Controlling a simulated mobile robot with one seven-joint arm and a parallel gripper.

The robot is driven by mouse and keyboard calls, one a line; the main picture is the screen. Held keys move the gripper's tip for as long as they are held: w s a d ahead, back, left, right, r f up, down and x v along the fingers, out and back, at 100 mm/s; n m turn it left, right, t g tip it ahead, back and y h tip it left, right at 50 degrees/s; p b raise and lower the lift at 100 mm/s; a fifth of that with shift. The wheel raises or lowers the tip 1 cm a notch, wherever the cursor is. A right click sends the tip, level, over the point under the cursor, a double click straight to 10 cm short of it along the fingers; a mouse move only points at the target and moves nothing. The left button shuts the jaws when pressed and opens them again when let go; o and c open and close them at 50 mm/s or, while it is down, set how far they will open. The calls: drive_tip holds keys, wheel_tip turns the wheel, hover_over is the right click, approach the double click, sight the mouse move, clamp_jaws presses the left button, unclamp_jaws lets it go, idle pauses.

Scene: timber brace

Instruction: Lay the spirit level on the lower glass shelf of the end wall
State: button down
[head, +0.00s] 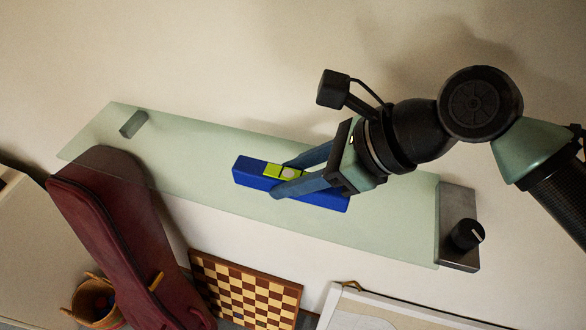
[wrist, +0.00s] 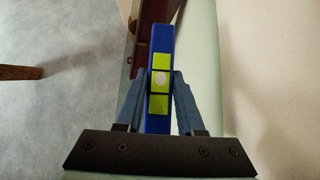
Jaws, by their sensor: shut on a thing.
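The spirit level is a blue bar with yellow-green windows (head: 247,171). It also shows upright in the picture between the fingers in the wrist view (wrist: 160,50). My gripper (head: 279,178) is shut on it, one finger on each side near the windows. The glass shelf (head: 195,168) is a long pale green pane on the wall, and the level shows over its middle in the head view. I cannot tell whether the level touches the glass. Only one glass shelf is clearly in view.
A dark block with a black knob (head: 467,235) stands at the shelf's right end. A small grey block (head: 133,124) sits at its left end. A dark red instrument case (head: 120,220) leans at the left, near a chessboard (head: 245,290) and a basket (head: 97,300).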

drive_tip(key=shift+c, duration=2.2)
unclamp_jaws()
